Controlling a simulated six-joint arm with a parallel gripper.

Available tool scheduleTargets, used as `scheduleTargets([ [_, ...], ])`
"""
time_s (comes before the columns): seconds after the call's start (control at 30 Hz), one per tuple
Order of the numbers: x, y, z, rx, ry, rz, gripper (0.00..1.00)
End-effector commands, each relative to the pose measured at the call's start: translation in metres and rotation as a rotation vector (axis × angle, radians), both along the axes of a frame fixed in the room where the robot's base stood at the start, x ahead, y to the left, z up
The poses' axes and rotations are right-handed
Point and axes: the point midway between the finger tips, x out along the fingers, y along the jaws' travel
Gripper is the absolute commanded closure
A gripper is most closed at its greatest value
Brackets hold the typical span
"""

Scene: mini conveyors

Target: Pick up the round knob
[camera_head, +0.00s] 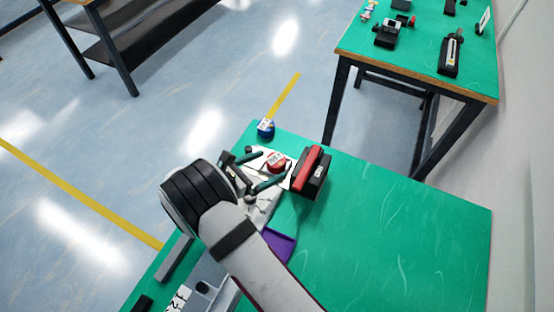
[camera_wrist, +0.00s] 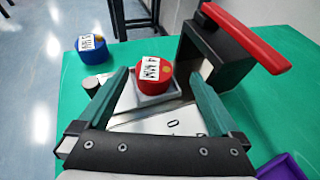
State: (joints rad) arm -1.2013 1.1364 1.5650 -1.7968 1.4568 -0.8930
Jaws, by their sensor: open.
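A red round knob (camera_head: 276,159) with a white label sits in a light grey square holder on a white plate; it also shows in the wrist view (camera_wrist: 153,76). A blue round piece (camera_head: 266,128) with a white label stands farther back, near the table edge, and shows in the wrist view (camera_wrist: 91,50). My gripper (camera_head: 271,166) is open, its dark green fingers on either side of the red knob as seen in the wrist view (camera_wrist: 158,76). I see gaps there and no clear contact. The fingers' height relative to the knob is hard to tell.
A black block with a red handle (camera_head: 311,172) stands close to the right of the red knob. A purple tray (camera_head: 280,244) lies nearer, partly behind my arm. The green table (camera_head: 400,230) is clear on the right. Another green table (camera_head: 415,75) holds several devices.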

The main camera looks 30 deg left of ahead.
Motion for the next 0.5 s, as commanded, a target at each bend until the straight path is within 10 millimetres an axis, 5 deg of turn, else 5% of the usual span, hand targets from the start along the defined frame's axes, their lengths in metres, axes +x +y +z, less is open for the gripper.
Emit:
scheduleTargets([
  [0.5, 0.066, -0.019, -0.029, 0.004, 0.000, -0.002, 0.01],
])
